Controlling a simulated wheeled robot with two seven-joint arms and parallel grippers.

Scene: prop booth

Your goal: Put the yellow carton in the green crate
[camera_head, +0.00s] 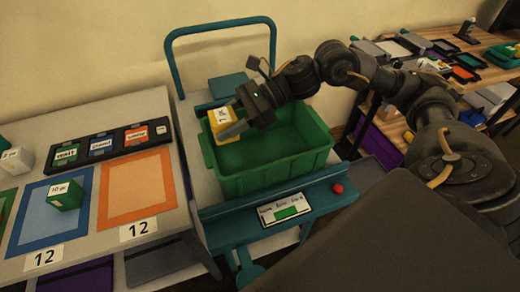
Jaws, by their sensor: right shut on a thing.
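The yellow carton (225,128) with a white label is at the left end of the green crate (270,181), about level with its rim. My right gripper (235,127) is shut on the carton, its arm reaching in from the right. Part of the carton is hidden behind the gripper's fingers. I cannot tell whether the carton touches the crate's wall or floor. The visible inside of the crate looks empty. My left gripper does not show.
The crate stands on a teal cart (240,222) with a tall rail and a red button (338,188). At left, a grey table (187,240) bears a green carton (66,195), a white carton (16,160) and marked squares. A shelf with trays (465,74) stands at right.

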